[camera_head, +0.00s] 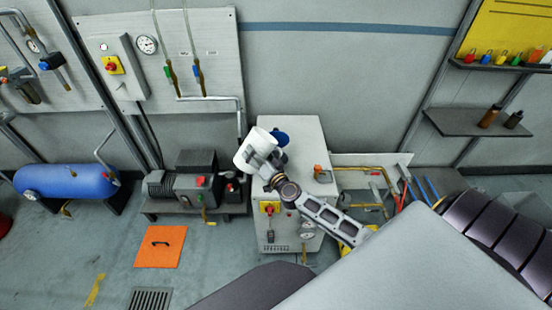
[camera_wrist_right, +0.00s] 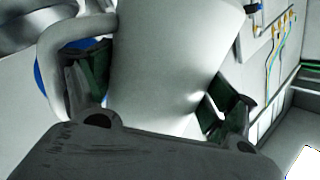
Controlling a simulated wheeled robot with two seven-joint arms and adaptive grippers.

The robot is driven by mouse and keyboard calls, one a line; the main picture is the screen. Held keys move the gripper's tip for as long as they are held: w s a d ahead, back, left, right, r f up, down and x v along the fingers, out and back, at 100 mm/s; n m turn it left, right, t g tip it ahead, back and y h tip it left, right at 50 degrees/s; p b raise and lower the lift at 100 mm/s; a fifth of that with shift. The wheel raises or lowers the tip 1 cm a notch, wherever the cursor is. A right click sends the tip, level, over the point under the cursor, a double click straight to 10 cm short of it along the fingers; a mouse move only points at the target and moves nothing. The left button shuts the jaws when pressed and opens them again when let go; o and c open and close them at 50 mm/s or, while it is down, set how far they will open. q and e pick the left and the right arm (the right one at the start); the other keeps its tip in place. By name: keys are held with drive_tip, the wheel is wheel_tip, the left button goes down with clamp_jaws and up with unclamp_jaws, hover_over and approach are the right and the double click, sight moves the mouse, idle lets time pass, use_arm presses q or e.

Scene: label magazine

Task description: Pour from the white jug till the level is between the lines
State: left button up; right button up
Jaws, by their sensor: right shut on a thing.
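The white jug (camera_head: 254,148) is above the left side of a pale grey cabinet (camera_head: 300,142) and looks tilted in the head view. My right gripper (camera_head: 262,160) is shut on it. In the right wrist view the jug (camera_wrist_right: 172,62) sits between the two dark fingers (camera_wrist_right: 157,92), its handle at the left. The jug's contents are not visible. I cannot make out the level or the two lines. My left gripper is not in view.
A blue round part (camera_head: 281,137) is close behind the jug on the cabinet. A motor-like unit (camera_head: 190,182) stands left of the cabinet, below a wall panel with a gauge (camera_head: 147,44). An orange plate (camera_head: 160,246) lies on the floor, which is mostly clear around it.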

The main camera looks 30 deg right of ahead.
sight(254, 170)
drive_tip(key=shift+r+n+p, duration=0.2)
drive_tip(key=shift+n+p, duration=0.1)
drive_tip(key=shift+a+f+n, duration=0.15)
drive_tip(key=shift+n, duration=0.15)
drive_tip(key=shift+a+f+n+p, duration=0.15)
drive_tip(key=shift+f+n+p, duration=0.15)
drive_tip(key=shift+p, duration=0.15)
drive_tip(key=shift+a+f+n+p, duration=0.5)
drive_tip(key=shift+f+n, duration=0.1)
drive_tip(key=shift+n, duration=0.2)
drive_tip(key=shift+a+f+n+p, duration=0.35)
drive_tip(key=shift+f+n+p, duration=0.3)
drive_tip(key=shift+n, duration=0.35)
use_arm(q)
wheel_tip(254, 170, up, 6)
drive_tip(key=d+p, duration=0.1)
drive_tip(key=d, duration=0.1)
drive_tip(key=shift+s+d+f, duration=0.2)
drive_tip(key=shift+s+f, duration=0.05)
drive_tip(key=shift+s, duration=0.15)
use_arm(e)
drive_tip(key=shift+a+f+n, duration=0.2)
drive_tip(key=shift+f+n, duration=0.25)
drive_tip(key=shift+n, duration=0.25)
drive_tip(key=shift+a+f+n, duration=0.2)
drive_tip(key=shift+f+n, duration=0.2)
drive_tip(key=shift+n, duration=0.3)
drive_tip(key=shift+f, duration=0.1)
